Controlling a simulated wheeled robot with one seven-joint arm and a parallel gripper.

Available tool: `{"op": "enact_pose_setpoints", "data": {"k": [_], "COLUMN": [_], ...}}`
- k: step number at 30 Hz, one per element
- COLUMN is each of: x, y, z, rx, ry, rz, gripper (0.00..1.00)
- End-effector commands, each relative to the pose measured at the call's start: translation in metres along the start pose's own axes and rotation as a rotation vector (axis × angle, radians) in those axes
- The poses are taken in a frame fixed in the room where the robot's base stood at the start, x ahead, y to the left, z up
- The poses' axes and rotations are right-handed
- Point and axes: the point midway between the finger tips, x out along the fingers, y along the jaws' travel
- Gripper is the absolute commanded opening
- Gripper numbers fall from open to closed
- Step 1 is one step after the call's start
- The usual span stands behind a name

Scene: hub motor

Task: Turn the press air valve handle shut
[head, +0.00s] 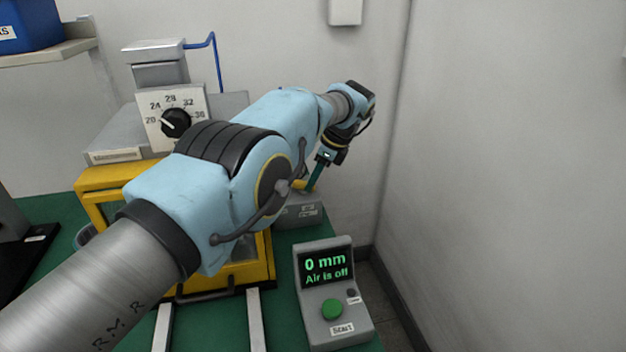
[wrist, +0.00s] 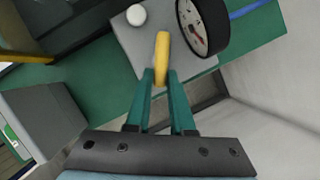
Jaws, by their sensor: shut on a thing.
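The yellow valve handle (wrist: 162,48) stands over a grey valve block (wrist: 125,32) in the wrist view. My gripper (wrist: 161,82) has its two teal fingers shut on the near end of the handle. In the head view my gripper (head: 312,187) reaches down to the valve block (head: 302,212) at the back right of the bench. A bit of the yellow handle (head: 299,184) shows beside the fingers there. My arm hides part of the press and its surroundings.
A round gauge (wrist: 203,27) sits close to the handle. A grey control box (head: 330,290) with a green button reads "0 mm" and "Air is off". A yellow-framed press guard (head: 262,265) and a dial (head: 176,122) stand left. The wall is close on the right.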

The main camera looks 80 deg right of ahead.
Motion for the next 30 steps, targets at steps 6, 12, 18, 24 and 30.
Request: {"op": "enact_pose_setpoints", "data": {"k": [6, 12, 18, 24, 30], "x": [0.0005, 0.0006, 0.0006, 0.0004, -0.0016], "y": [0.0002, 0.0003, 0.0003, 0.0001, 0.0001], "z": [0.0002, 0.0003, 0.0002, 0.0001, 0.0011], "rx": [-0.006, -0.005, -0.005, -0.005, -0.005], "ry": [-0.001, -0.001, -0.001, 0.000, 0.000], "rz": [0.004, 0.004, 0.004, 0.003, 0.003], "gripper": [0.00, 0.00, 0.38, 0.51, 0.51]}}
